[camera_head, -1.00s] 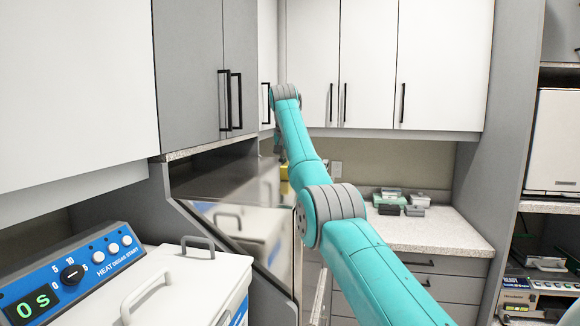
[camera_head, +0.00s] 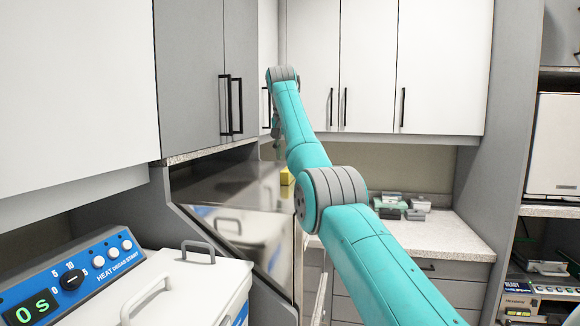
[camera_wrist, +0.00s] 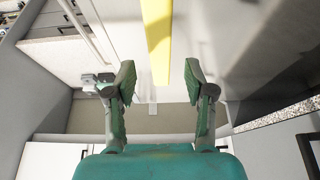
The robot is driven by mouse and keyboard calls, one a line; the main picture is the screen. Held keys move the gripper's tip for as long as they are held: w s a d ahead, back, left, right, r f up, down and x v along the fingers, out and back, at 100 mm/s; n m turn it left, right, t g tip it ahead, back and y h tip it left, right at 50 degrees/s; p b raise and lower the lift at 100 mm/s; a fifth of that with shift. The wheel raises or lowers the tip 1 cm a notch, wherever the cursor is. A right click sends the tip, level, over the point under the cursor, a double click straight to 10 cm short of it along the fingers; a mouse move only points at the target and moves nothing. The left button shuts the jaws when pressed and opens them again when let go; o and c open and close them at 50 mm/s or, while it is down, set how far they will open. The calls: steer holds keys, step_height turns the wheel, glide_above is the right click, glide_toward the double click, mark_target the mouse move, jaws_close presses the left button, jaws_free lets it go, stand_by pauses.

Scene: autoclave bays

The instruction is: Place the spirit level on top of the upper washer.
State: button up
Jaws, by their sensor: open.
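The spirit level is a yellow bar (camera_head: 287,177). In the head view only a small part of it shows, at the right far edge of a shiny metal top (camera_head: 215,175), which appears to be the upper washer's. In the wrist view the long yellow bar (camera_wrist: 157,35) runs from the top edge down to between the fingers. My gripper (camera_wrist: 158,75) is open, with a gap on both sides of the bar's near end. In the head view my gripper (camera_head: 277,142) is small, just above the yellow bar. Contact under the bar is hard to see.
A white unit with handles and a blue control panel (camera_head: 85,270) stands at front left. Grey wall cabinets (camera_head: 200,70) hang above the metal top. A speckled counter (camera_head: 440,235) with small boxes (camera_head: 400,207) is at the right, behind my arm.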

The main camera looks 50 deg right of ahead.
steer(key=v, duration=0.5)
steer(key=shift+a+r, duration=0.1)
steer(key=shift+r, duration=0.2)
stand_by(0.4)
